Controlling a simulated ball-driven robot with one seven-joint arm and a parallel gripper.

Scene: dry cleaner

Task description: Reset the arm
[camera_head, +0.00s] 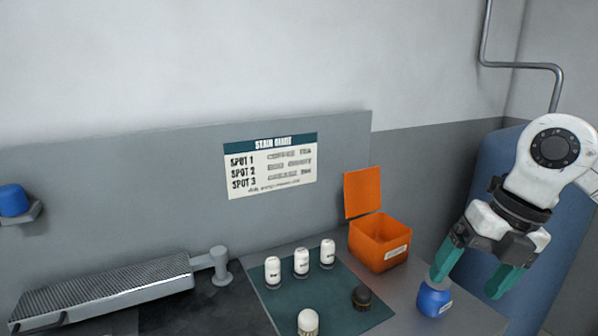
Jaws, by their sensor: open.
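My gripper (470,279) hangs at the right, above the right end of the counter, with its two teal fingers spread apart. Nothing shows between the fingers. The left finger's tip overlaps the top of a blue jar (434,298) with a pale label. I cannot tell whether the finger touches the jar or is in front of it. My white and dark arm comes in from the right edge.
A dark green mat (274,292) holds several white-topped bottles (301,263) and a dark knob-like item (362,297). An open orange box (382,243) stands behind. A perforated grey board (110,284) lies left. A stain guide (270,166) hangs on the panel.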

